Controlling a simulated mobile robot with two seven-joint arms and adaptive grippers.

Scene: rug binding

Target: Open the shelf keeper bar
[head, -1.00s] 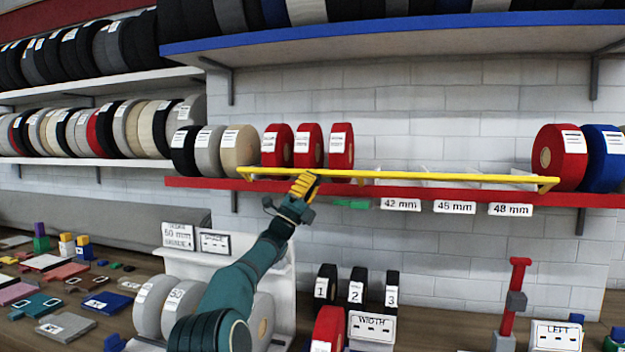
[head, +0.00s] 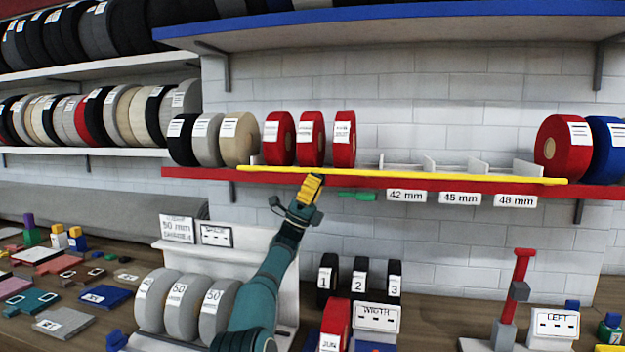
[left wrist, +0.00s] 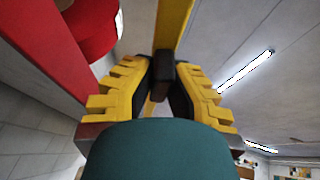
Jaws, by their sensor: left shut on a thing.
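The yellow keeper bar (head: 430,176) runs along the front edge of the red shelf (head: 590,192). My left gripper (head: 311,186) is at the bar's lower side, left of its middle. In the left wrist view, the yellow fingers of my left gripper (left wrist: 163,85) are closed on a dark block (left wrist: 163,72) against the yellow bar (left wrist: 172,25). Several red rolls (head: 311,138) stand on the shelf behind the bar. The bar hides the lower front of the shelf dividers. My right gripper is not in view.
A green piece (head: 357,195) shows under the shelf front, beside labels such as 42 mm (head: 406,196). A red roll (head: 562,150) and a blue roll (head: 606,150) stand at the shelf's right end. Below are grey rolls (head: 182,308) and numbered black rolls (head: 358,278).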

